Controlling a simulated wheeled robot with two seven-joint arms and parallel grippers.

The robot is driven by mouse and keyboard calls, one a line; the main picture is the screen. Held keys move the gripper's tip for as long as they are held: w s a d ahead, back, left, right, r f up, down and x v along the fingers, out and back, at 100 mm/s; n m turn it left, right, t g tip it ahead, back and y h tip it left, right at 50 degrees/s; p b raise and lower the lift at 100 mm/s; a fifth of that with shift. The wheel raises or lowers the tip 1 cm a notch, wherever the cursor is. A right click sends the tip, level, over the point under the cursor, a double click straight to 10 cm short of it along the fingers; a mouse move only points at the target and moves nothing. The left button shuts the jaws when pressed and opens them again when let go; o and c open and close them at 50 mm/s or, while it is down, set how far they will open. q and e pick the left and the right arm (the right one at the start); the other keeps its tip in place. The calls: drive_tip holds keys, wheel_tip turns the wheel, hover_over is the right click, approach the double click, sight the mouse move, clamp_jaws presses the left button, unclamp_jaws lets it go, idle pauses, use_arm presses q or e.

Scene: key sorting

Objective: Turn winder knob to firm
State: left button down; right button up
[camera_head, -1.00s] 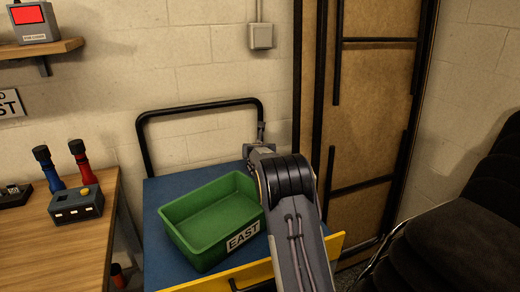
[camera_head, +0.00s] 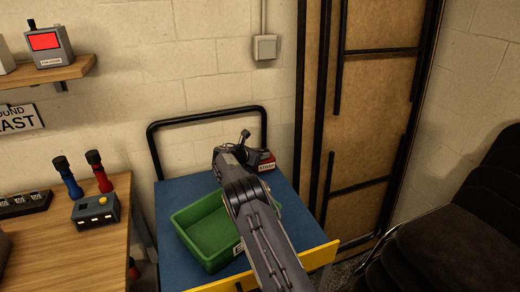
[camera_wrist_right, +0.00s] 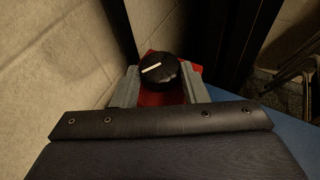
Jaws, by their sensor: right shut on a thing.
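The winder is a small red unit with a label reading "STRAP" (camera_head: 266,164), at the back of the blue cart top. In the right wrist view its round black knob (camera_wrist_right: 160,68) has a white pointer line directed to the left and slightly down. My right gripper (camera_wrist_right: 159,84) is shut on the knob, with one grey finger on each side of it. In the head view the right gripper (camera_head: 234,152) is at the left side of the winder, partly hidden by its own wrist. The firm mark cannot be made out. My left gripper is not in view.
A green bin (camera_head: 200,238) stands on the blue cart top (camera_head: 172,192), under my right arm. The cart's black handle (camera_head: 152,140) rises behind. A wooden table (camera_head: 62,250) with a grey box (camera_head: 95,211) is at left; dark stacked chairs (camera_head: 450,240) are at right.

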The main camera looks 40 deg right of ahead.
drive_tip(key=shift+m, duration=0.3)
drive_tip(key=o, duration=1)
drive_tip(key=shift+c, duration=0.2)
drive_tip(key=v, duration=0.7)
drive_tip(key=shift+a+r, duration=0.2)
drive_tip(key=shift+a, duration=0.2)
drive_tip(key=shift+d, duration=0.1)
